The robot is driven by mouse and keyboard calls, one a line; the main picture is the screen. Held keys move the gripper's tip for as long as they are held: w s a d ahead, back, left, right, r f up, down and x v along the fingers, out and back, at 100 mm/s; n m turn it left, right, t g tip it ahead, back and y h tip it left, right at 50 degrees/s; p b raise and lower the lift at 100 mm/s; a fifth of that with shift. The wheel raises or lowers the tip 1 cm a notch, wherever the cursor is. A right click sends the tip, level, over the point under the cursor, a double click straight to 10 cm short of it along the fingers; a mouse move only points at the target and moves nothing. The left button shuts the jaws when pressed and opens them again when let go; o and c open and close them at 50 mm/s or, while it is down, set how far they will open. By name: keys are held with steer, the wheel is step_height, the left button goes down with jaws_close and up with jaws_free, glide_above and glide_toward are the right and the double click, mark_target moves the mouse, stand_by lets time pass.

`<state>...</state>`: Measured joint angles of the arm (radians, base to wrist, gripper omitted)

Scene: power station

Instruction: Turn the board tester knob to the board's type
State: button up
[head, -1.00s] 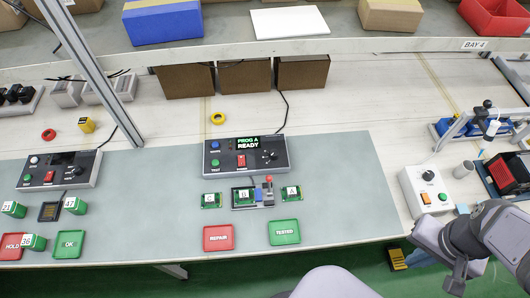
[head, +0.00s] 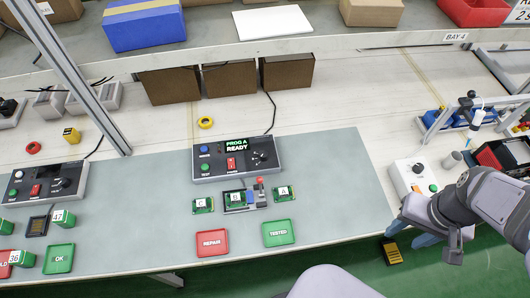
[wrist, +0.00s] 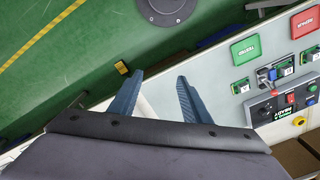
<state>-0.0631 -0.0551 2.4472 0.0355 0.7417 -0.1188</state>
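The board tester (head: 240,158) is a dark-topped grey box on the bench mat; its display (head: 236,145) reads PROG A READY. Its black knob (head: 260,158) sits at the right of the panel; its pointer is too small to read. In front of it, a board labelled B (head: 237,198) sits in the test fixture (head: 256,206). Boards labelled C (head: 202,205) and A (head: 283,193) lie either side. My gripper (head: 412,232) is right of the mat, away from the knob. In the wrist view my gripper (wrist: 160,76) is open and empty; the tester (wrist: 284,108) shows at right.
A red REPAIR tray (head: 212,243) and green TESTED tray (head: 278,233) lie at the mat's front. A white control box (head: 413,178) with a knob stands just behind my gripper. Another grey tester (head: 46,182) is at left. The mat's right part is clear.

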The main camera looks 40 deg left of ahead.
steer(key=w+a+f+n+y+b, duration=0.1)
steer(key=w+a+f+n+b, duration=0.2)
steer(key=w+a+n, duration=0.5)
steer(key=n+g+y+b, duration=0.25)
steer(key=n+b, duration=0.25)
steer(key=n, duration=0.8)
glide_toward(264, 154)
steer(key=f, duration=0.1)
steer(key=shift+t, duration=0.25)
steer(key=shift+s+a+p+x, duration=0.15)
steer(key=shift+p+x, duration=0.4)
steer(key=shift+x, duration=1.3)
steer(key=shift+s+a+p+x, duration=0.1)
steer(key=shift+p+x, duration=0.4)
steer(key=shift+x, duration=1.4)
steer(key=shift+r, duration=0.1)
steer(key=c, duration=1)
steer(key=shift+c, duration=0.2)
